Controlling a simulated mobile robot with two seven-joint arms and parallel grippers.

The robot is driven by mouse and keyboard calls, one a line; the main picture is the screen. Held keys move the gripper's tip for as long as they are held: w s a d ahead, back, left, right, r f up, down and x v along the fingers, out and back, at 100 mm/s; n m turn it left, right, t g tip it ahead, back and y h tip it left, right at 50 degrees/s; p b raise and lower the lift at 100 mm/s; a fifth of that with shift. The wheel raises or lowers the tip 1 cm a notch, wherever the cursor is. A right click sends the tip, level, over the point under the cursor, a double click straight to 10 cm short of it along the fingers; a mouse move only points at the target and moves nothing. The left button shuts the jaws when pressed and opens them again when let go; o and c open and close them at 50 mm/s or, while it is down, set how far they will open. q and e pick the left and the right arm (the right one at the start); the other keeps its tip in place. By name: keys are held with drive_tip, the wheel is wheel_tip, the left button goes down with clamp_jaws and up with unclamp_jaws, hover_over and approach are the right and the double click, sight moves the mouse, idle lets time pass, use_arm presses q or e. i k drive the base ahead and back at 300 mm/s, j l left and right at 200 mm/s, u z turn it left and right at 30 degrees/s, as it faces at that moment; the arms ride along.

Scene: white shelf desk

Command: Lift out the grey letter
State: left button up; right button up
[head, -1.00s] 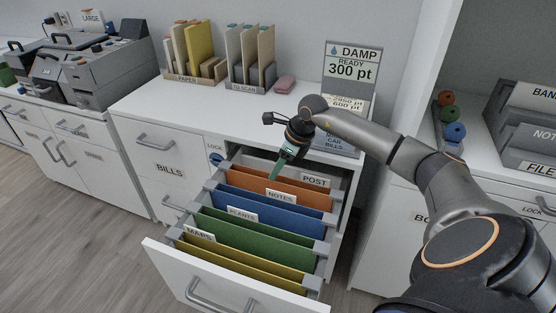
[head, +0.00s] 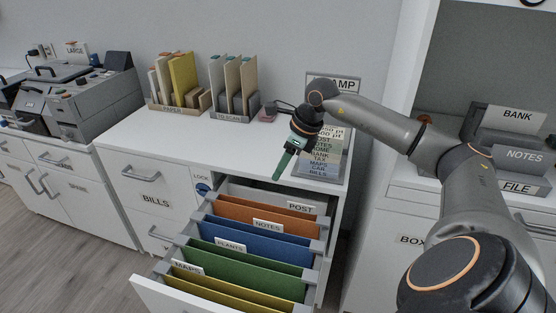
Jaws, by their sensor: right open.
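The open drawer (head: 150,293) holds hanging folders: orange (head: 247,213) at the back, then blue (head: 245,234), green (head: 242,264) and yellow (head: 226,293) at the front. Their tabs read POST (head: 300,207), NOTES (head: 267,225), PLANTS (head: 230,245) and MAPS (head: 187,268). I cannot make out a grey letter in the folders. My right gripper (head: 283,166) is open, with green fingers pointing down. It hangs above the back of the drawer, apart from the folders. My left gripper is out of view.
A sign stand (head: 318,165) with a list stands behind my right gripper and is partly covered. Paper and scan racks (head: 233,115) stand on the desk top (head: 150,132). A FILE rack (head: 526,188) is at the right. The desk front is clear.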

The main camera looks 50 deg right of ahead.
sight(533, 162)
drive_tip(key=k, duration=1)
